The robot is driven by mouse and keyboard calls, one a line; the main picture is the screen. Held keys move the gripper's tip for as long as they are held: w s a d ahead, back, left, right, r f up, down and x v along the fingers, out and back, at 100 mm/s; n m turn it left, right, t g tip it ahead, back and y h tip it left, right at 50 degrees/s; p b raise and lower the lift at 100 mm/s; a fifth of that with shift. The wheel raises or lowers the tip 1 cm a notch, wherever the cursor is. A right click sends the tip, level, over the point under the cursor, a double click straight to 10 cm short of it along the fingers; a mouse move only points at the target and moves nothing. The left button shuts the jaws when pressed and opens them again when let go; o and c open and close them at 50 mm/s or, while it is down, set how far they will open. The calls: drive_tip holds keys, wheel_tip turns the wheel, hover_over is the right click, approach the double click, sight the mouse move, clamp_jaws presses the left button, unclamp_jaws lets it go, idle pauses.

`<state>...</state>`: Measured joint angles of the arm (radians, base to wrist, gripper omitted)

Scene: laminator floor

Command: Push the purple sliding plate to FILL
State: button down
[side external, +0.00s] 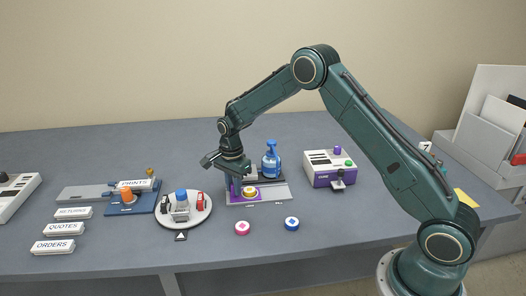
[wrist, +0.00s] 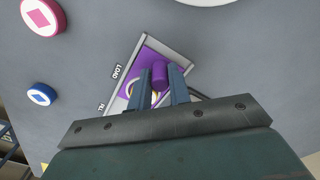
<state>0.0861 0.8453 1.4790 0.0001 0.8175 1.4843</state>
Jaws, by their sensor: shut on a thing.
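The purple sliding plate (wrist: 133,68) lies in a pale grey track (wrist: 182,44). In the wrist view the word LOAD is on the track's edge near the plate, and a partly hidden label is farther down. An upright purple post (wrist: 160,74) stands on the plate. My gripper (wrist: 159,80) is shut on this post, one finger on each side. In the side view my gripper (side external: 236,184) is low over the left end of the track (side external: 276,192). A round gold-and-white piece (side external: 250,191) sits on the plate, partly hidden by the fingers in the wrist view.
A pink button (side external: 242,228) and a blue button (side external: 292,223) are in front. A round white tray (side external: 170,217) is to the left, a purple-and-white box (side external: 328,168) to the right.

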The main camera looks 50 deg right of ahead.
sight(248, 190)
drive_tip(key=shift+s+d, duration=1.55)
drive_tip(key=shift+d, duration=0.05)
drive_tip(key=c, duration=1.3)
unclamp_jaws()
drive_tip(key=shift+r, duration=0.15)
wheel_tip(248, 190, up, 14)
drive_tip(key=shift+f, duration=0.2)
